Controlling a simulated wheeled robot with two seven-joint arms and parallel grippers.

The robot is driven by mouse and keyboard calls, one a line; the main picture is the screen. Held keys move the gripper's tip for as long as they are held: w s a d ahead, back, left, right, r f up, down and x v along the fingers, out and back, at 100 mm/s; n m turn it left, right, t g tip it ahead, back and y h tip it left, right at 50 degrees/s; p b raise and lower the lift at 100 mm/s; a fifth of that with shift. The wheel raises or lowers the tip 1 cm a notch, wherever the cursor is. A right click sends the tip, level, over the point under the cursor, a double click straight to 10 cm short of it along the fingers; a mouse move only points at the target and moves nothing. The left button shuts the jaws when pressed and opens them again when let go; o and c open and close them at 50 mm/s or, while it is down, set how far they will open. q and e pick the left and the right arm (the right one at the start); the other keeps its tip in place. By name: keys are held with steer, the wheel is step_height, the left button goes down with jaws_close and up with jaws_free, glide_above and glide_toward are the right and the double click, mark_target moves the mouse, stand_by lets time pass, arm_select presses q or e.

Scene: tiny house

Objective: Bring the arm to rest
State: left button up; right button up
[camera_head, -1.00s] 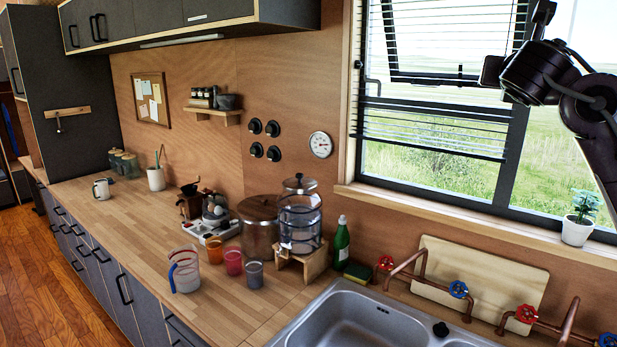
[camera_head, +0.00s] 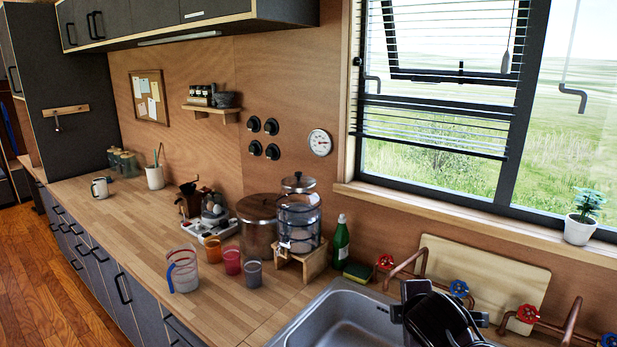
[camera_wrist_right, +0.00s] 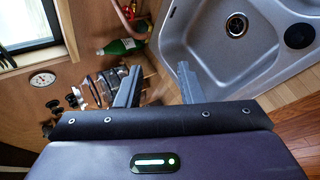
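My right arm (camera_head: 438,318) shows as a dark shape low in the head view, in front of the sink's right part and the copper taps. In the right wrist view, my right gripper (camera_wrist_right: 160,68) has its two grey fingers spread apart. Nothing is held between them. The sink and the wooden counter lie beyond the fingertips, at a distance. My left gripper and left arm are not in view.
The steel sink (camera_head: 340,318) is at the bottom centre. A green bottle (camera_head: 341,243), a water dispenser (camera_head: 300,222) and cups stand on the counter (camera_head: 130,220) to its left. A cutting board (camera_head: 490,270) leans behind the taps. A potted plant (camera_head: 580,222) sits on the windowsill.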

steer(key=s+f+m+g+y, duration=0.1)
steer(key=s+f+m+g, duration=0.1)
steer(key=s+f+m, duration=0.5)
steer(key=s+f+m+g, duration=0.2)
steer(key=s+f+m, duration=0.1)
steer(key=s, duration=0.8)
steer(key=s+f+m+g+y, duration=0.1)
steer(key=s+f+m+g, duration=0.1)
steer(key=s+f+m, duration=0.5)
steer(key=s+f+n+g+b, duration=0.1)
steer(key=s+f+b, duration=0.15)
steer(key=f, duration=1.55)
steer(key=s+f+n+g+b, duration=0.1)
steer(key=s+f+b, duration=0.15)
steer(key=f, duration=1.55)
steer(key=s+d+f+b, duration=0.1)
steer(key=s+f+b, duration=0.1)
steer(key=s+f, duration=0.7)
steer(key=s+d+f+g+b, duration=0.1)
steer(key=s+d+f+b, duration=0.1)
steer(key=s+f, duration=0.7)
step_height(320, 180, down, 2)
steer(key=shift+s+d+f, duration=0.1)
steer(key=shift+s+d, duration=0.1)
steer(key=shift+s, duration=0.1)
